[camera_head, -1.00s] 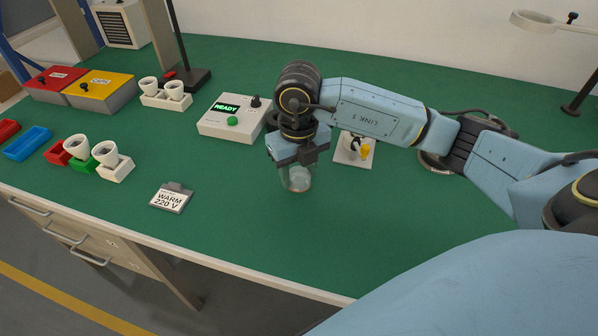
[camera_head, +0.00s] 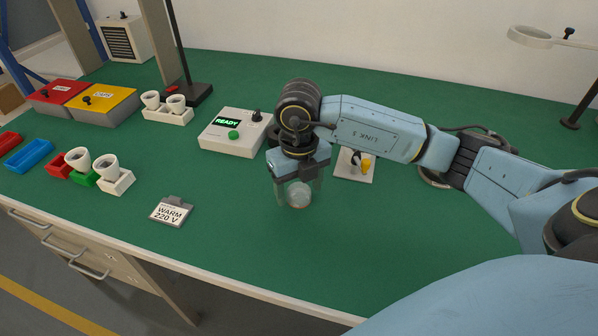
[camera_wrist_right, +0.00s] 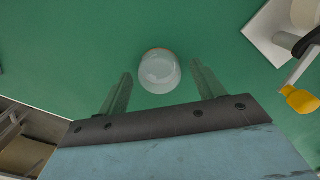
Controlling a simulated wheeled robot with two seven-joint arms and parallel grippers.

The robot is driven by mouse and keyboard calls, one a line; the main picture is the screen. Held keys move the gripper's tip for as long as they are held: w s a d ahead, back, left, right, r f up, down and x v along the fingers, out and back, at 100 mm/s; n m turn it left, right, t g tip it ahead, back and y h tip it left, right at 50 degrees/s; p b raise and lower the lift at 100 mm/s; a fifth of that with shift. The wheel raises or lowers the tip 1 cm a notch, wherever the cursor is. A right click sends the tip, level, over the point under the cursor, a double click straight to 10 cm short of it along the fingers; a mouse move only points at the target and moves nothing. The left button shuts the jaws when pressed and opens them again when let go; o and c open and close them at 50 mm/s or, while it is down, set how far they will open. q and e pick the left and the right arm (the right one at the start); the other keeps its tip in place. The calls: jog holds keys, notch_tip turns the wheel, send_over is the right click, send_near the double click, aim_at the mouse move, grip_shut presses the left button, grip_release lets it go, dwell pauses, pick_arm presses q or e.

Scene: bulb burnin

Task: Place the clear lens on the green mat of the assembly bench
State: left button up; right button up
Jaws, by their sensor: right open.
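The clear lens (camera_head: 299,194) is a small, round, whitish see-through piece on the green mat (camera_head: 240,245) of the bench. In the right wrist view the lens (camera_wrist_right: 159,71) sits on the green surface just beyond and between the fingertips. My right gripper (camera_head: 298,200) points down over the lens with its two translucent fingers spread on either side. In the right wrist view the gripper (camera_wrist_right: 160,85) is open, with gaps between each finger and the lens. My left gripper is out of view.
A tester box (camera_head: 238,132) showing READY stands behind left of the gripper. A white plate (camera_head: 355,165) with a yellow part is close on the right. A WARM 220 V sign (camera_head: 171,211) and white sockets (camera_head: 112,175) are to the left. The front mat is clear.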

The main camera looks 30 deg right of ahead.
aim_at(299, 189)
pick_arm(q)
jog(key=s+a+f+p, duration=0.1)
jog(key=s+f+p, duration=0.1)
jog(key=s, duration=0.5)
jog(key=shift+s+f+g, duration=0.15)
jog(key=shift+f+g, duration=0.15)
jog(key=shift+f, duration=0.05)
pick_arm(e)
notch_tip(299, 189, up, 12)
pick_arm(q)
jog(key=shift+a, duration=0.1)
pick_arm(e)
jog(key=shift+r, duration=0.1)
